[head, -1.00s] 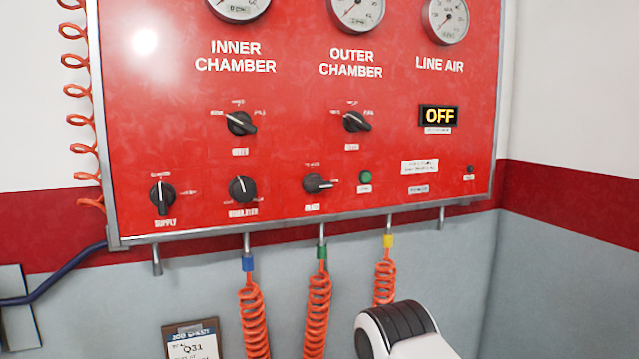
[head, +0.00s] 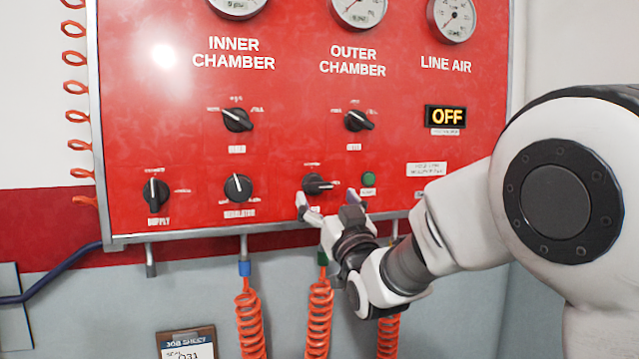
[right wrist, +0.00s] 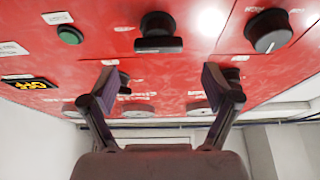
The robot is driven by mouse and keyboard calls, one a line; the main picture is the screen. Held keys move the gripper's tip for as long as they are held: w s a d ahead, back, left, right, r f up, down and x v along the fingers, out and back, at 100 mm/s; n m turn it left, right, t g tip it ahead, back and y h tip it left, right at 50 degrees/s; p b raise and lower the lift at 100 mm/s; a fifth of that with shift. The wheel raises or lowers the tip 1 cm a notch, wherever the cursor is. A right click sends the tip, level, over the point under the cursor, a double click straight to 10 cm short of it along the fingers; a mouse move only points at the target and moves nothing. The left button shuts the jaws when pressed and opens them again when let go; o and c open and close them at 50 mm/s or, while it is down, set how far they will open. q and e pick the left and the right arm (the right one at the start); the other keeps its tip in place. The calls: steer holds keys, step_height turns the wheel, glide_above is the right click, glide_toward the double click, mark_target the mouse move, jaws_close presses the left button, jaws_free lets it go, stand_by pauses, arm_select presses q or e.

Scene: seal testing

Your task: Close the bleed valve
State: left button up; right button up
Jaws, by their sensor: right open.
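The bleed valve looks to be the black knob (head: 317,184) in the bottom row of the red panel, third from the left; its lower label is partly hidden by my finger. Its handle lies sideways, pointing right. My right gripper (head: 326,200) is open just below and in front of it, one finger to each side. In the right wrist view the knob (right wrist: 158,33) shows beyond the fingertips of the open gripper (right wrist: 160,80), centred between them. Whether the fingers touch the panel I cannot tell. My left gripper is not in view.
A green button (head: 369,179) sits close right of the knob, by my right finger. The regulator knob (head: 238,188) and supply knob (head: 156,194) are to the left. Orange coiled hoses (head: 319,315) hang below the panel. A job sheet (head: 187,346) is at the bottom.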

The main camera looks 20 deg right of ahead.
mark_target(319, 188)
steer(key=p+x, duration=0.1)
steer(key=x, duration=0.1)
steer(key=p+x, duration=0.1)
steer(key=x, duration=0.1)
steer(key=p+x, duration=0.1)
steer(key=x, duration=0.1)
steer(key=shift+w+d+f, duration=0.1)
steer(key=shift+d+f, duration=0.05)
steer(key=shift+f, duration=0.15)
steer(key=shift+w+r, duration=0.1)
steer(key=shift+w, duration=0.1)
steer(key=shift+s, duration=0.15)
steer(key=c, duration=1.2)
steer(key=shift+o, duration=0.2)
